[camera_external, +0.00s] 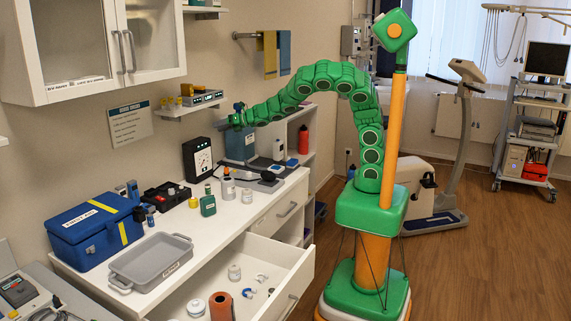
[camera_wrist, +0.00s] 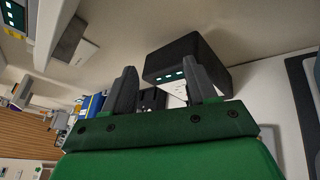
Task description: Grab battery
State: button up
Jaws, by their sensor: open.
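I cannot pick out a battery for certain in either view. My gripper (camera_external: 228,122) is at the left end of the green arm in the external view, in the air above the counter, near the wall. In the wrist view its two dark fingers (camera_wrist: 160,70) stand apart with nothing seen held between them. A black box with small lit marks (camera_wrist: 187,60) lies beyond the fingertips. In the external view, a black box with a white dial (camera_external: 198,160) stands on the counter below and left of my gripper.
The counter holds a blue case (camera_external: 93,232), a grey tray (camera_external: 151,262), a black and red device (camera_external: 167,195) and a green bottle (camera_external: 208,201). An open drawer (camera_external: 285,258) juts out in front. A wall shelf (camera_external: 190,108) and white cabinet (camera_external: 95,45) are left of my gripper.

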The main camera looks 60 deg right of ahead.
jog(key=s+a+f+n+g+y, duration=0.2)
jog(key=a+f+n+g+y, duration=0.15)
jog(key=a+f+n, duration=0.45)
jog(key=n+g+y, duration=0.2)
jog(key=n+g, duration=0.1)
jog(key=n, duration=0.3)
send_near(208, 185)
jog(key=x, duration=0.4)
jog(key=shift+w+f, duration=0.1)
jog(key=shift+w, duration=0.2)
jog(key=shift+x, duration=0.85)
jog(key=shift+h+x, duration=0.25)
jog(key=shift+x, duration=2.7)
jog(key=shift+d, duration=0.1)
grip_shut()
